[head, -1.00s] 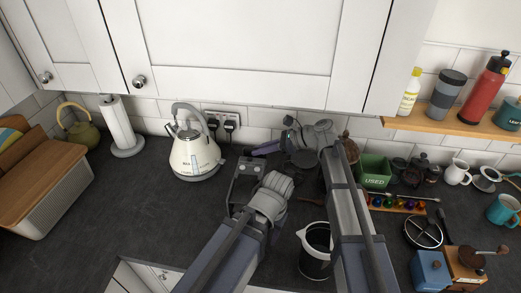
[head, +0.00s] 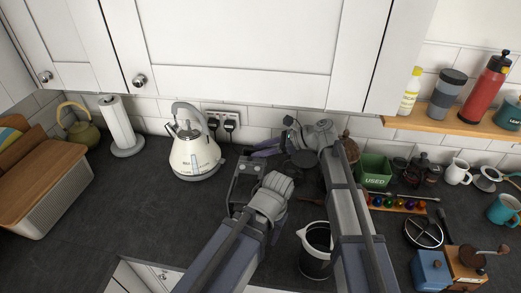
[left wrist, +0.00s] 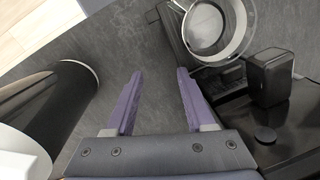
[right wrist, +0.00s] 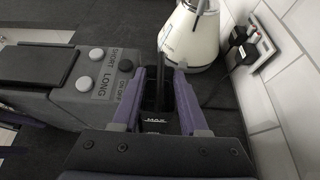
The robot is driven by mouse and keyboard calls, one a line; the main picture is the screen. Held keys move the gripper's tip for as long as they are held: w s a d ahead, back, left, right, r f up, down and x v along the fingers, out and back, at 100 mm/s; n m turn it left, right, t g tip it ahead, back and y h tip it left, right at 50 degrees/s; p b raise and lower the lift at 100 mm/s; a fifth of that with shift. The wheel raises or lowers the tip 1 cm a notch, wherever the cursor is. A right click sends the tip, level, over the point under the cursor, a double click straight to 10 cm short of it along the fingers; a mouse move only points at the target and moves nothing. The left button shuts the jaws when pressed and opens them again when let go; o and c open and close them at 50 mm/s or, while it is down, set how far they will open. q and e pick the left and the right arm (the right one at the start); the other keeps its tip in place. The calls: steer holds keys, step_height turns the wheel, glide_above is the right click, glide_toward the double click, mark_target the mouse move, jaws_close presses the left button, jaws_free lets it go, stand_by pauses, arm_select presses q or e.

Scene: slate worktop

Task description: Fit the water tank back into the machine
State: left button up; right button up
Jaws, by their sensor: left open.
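The grey machine (right wrist: 90,75) stands on the worktop, with SHORT, LONG and ON/OFF buttons on top. In the head view its button end (head: 246,168) shows behind my left arm. The dark water tank, with a MAX mark (right wrist: 154,123), is at the machine's wall-side end; how deep it sits I cannot tell. My right gripper (right wrist: 160,85) has its purple fingers spread on either side of the tank; they also show in the head view (head: 265,148). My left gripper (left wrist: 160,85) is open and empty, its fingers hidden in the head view.
A cream kettle (head: 194,155) stands just left of the machine, with wall plugs (head: 221,121) behind it. A dark bin (head: 316,250) is near the front edge between my arms. Cups, grinder and a green USED box (head: 374,172) crowd the right.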

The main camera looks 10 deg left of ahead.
arm_select(q)
steer(key=shift+r, duration=0.1)
step_height(320, 180, up, 3)
steer(key=p, duration=0.3)
steer(key=shift+r, duration=0.15)
arm_select(e)
steer(key=v, duration=0.7)
steer(key=shift+d+r, duration=0.15)
steer(key=shift+d, duration=0.25)
